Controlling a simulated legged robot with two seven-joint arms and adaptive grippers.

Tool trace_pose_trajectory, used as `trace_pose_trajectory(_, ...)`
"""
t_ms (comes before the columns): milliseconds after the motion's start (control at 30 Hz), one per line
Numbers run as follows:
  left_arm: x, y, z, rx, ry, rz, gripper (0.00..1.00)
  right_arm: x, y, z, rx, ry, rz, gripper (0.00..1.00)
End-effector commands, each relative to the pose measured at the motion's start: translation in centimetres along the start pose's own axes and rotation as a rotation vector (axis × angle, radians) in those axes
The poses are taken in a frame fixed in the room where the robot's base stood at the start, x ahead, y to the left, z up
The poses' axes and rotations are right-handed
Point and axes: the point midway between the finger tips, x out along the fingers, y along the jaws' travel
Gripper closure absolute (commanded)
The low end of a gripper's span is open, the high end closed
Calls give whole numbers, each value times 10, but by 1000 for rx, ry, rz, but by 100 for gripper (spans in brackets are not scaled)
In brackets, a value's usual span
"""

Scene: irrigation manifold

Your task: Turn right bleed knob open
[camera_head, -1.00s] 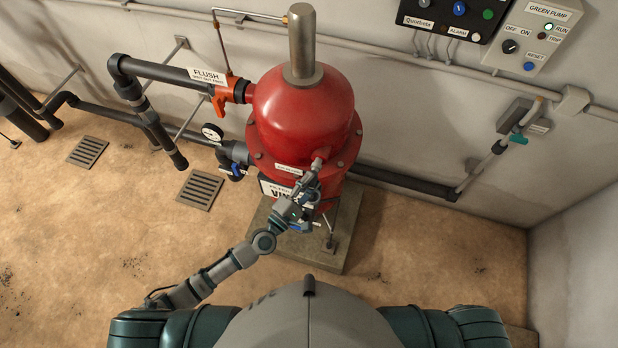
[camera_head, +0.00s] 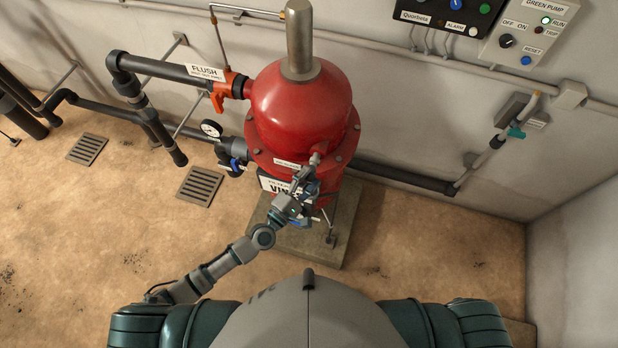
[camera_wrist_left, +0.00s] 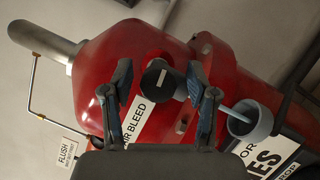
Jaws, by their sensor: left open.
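A red filter tank (camera_head: 300,105) stands on a concrete plinth. A dark round bleed knob (camera_wrist_left: 157,82) with a white line on its face sticks out from the tank beside an "...IR BLEED" label (camera_wrist_left: 137,118). In the head view the bleed fitting (camera_head: 316,158) shows on the tank's front; the knob face is hard to make out there. My left gripper (camera_wrist_left: 159,72) is open, with one finger on each side of the knob in the wrist view. I cannot tell whether the fingers touch it. In the head view my left gripper (camera_head: 309,180) is close to the fitting. My right gripper is out of view.
An orange flush valve (camera_head: 224,92), a pressure gauge (camera_head: 211,128) and a blue-handled valve (camera_head: 236,165) are left of the tank. A grey cup (camera_wrist_left: 248,120) with a pale rod is right of the gripper. Floor right of the plinth is clear.

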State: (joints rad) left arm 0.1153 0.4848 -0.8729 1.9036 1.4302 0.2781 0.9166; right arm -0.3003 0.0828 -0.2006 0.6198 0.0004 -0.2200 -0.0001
Motion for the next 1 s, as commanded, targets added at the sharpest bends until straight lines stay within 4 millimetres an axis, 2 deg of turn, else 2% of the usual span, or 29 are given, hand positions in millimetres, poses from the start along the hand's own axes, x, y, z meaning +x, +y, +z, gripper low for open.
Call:
trace_pose_trajectory(167, -25, -1, 0, 3, 1, -4, 41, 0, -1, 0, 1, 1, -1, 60)
trace_pose_trajectory(400, -80, -2, 0, 4, 0, -6, 41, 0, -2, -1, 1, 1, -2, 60)
trace_pose_trajectory(533, -102, -2, 1, 2, 0, -5, 41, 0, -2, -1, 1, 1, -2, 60)
trace_pose_trajectory(700, -117, -2, 2, 1, -1, -1, 41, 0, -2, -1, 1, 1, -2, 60)
trace_pose_trajectory(1000, -119, -1, 2, 1, -1, -1, 41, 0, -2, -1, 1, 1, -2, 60)
